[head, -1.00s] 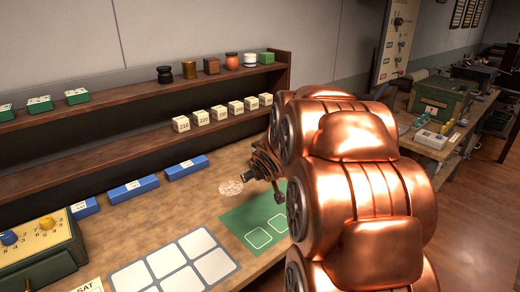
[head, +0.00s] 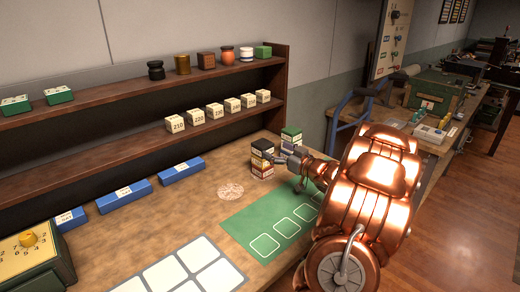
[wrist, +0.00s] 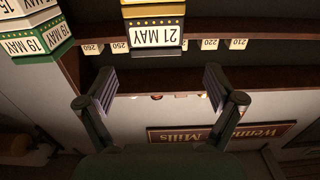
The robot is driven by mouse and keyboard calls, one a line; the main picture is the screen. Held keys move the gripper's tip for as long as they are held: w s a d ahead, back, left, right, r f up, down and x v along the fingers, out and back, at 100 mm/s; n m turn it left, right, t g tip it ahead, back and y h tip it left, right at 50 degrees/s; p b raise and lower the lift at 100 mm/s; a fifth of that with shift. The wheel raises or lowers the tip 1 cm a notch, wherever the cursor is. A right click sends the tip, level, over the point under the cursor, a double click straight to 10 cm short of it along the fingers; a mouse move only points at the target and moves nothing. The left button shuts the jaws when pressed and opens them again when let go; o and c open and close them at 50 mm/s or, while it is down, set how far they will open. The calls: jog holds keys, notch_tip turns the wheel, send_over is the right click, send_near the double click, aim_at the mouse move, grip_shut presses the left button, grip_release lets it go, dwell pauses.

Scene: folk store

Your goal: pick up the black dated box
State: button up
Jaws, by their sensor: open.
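The black dated box (head: 262,147) tops the front stack on the bench in the head view. In the wrist view, which is upside down, a dark-edged box marked 21 MAY (wrist: 155,36) shows with a yellow dated box (wrist: 152,11) directly beneath it in the stack. My gripper (head: 280,159) is just right of the front stack in the head view. In the wrist view its two fingers (wrist: 158,88) stand apart with nothing between them, and the 21 MAY box lies beyond their tips. Contact with the stack cannot be told.
A second stack with a green box (head: 291,134) on top stands close behind and right; its 19 MAY label shows in the wrist view (wrist: 38,38). A green mat (head: 236,222) lies in front. Numbered blocks (head: 214,111) line the shelf behind.

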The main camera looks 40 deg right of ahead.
aim_at(269, 147)
jog(key=shift+w+d+f+p, duration=0.1)
jog(key=shift+w+p, duration=0.2)
jog(key=shift+w, duration=0.9)
jog(key=shift+w+d+f+p, duration=0.15)
jog(key=shift+w+p, duration=0.15)
jog(key=shift+w, duration=0.9)
jog(key=shift+w+d+f+p, duration=0.1)
jog(key=shift+w+p, duration=0.2)
jog(key=shift+w, duration=0.9)
jog(key=shift+c, duration=0.4)
jog(key=c, duration=1.2)
